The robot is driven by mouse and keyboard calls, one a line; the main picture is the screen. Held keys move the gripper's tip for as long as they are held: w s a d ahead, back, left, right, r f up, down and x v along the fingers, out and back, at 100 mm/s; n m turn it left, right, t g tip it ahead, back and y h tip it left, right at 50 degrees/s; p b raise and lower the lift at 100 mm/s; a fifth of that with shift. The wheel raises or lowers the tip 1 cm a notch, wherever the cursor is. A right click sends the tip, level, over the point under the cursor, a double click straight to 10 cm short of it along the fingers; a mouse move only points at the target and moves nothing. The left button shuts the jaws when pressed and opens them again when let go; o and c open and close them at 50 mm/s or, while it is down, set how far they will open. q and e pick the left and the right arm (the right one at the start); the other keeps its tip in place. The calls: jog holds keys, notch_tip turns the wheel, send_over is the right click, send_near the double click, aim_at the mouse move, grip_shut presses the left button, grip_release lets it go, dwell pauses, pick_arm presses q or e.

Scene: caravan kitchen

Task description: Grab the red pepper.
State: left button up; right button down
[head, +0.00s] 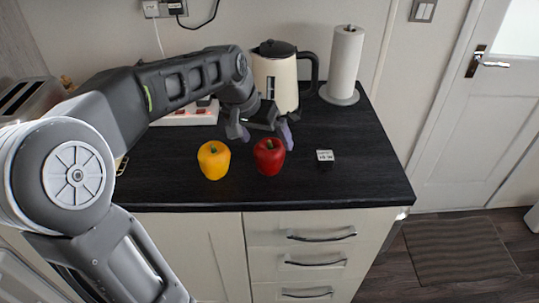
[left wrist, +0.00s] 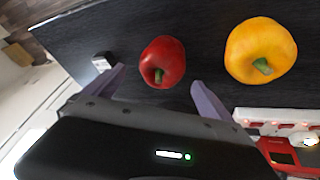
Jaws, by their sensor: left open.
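The red pepper (head: 269,157) stands upright on the dark countertop, right of the yellow pepper (head: 214,160). In the left wrist view the red pepper (left wrist: 162,62) lies ahead of and between the spread fingers, with the yellow pepper (left wrist: 260,50) to its right. My left gripper (head: 264,133) is open and empty. In the head view it hangs just behind the red pepper; in the left wrist view its fingertips (left wrist: 158,76) show purple pads and do not visibly touch the pepper. My right gripper is not in view.
A small black-and-white block (head: 325,159) sits right of the red pepper. A cream kettle (head: 275,80) and a paper towel roll (head: 345,62) stand behind. A toaster (head: 30,100) is at the left. The counter's right front is clear.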

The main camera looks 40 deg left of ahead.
aim_at(267, 142)
pick_arm(q)
jog(key=x, duration=0.3)
jog(key=shift+w+a+f, duration=0.1)
jog(key=shift+w+f, duration=0.05)
jog(key=shift+f, duration=0.1)
jog(key=shift+c, duration=0.3)
jog(key=c, duration=1.4)
jog(key=shift+r, duration=0.15)
jog(key=shift+c, duration=0.2)
notch_tip(267, 142, up, 10)
jog(key=shift+f, duration=0.1)
